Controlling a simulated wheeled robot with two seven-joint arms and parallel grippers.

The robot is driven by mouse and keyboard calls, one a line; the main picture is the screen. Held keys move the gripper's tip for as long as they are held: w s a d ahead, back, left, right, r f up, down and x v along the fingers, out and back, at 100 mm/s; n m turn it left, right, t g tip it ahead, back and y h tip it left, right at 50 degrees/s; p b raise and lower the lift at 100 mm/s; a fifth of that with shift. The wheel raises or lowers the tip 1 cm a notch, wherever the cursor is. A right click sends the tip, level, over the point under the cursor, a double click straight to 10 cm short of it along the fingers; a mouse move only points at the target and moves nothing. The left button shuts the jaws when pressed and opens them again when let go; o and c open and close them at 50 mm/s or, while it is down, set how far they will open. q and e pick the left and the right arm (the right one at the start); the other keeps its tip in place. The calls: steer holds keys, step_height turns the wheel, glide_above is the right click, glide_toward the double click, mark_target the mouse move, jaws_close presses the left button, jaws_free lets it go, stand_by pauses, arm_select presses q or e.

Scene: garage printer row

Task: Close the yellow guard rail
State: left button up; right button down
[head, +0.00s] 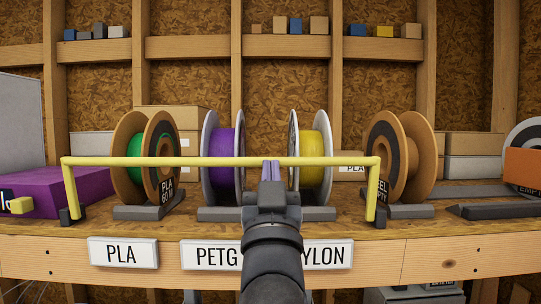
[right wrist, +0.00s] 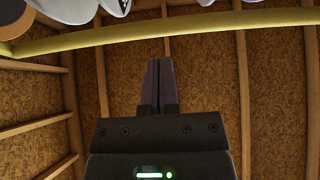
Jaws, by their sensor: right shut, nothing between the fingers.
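The yellow guard rail (head: 220,161) is a long bar on two short legs, whose dark feet stand at the shelf's front edge in the head view. It stands raised, its bar crossing in front of the spools. In the right wrist view the bar (right wrist: 200,30) runs across the top, beyond my fingertips. My right gripper (head: 271,171) is shut and empty, in front of the rail near the middle of its bar. Its fingers also show in the right wrist view (right wrist: 158,84), where a gap separates them from the bar. My left gripper is not in view.
Behind the rail stand a green spool (head: 163,147), a purple spool (head: 221,155), a yellow spool (head: 312,157) and an empty-looking brown spool (head: 420,150). A purple box (head: 100,185) lies at left, an orange box (head: 522,162) at right. Labels hang on the shelf front (head: 420,260).

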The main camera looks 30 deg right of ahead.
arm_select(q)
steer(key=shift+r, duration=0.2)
arm_select(e)
steer(key=shift+w+d+f, duration=0.1)
steer(key=shift+w+d, duration=0.25)
steer(key=shift+w, duration=0.3)
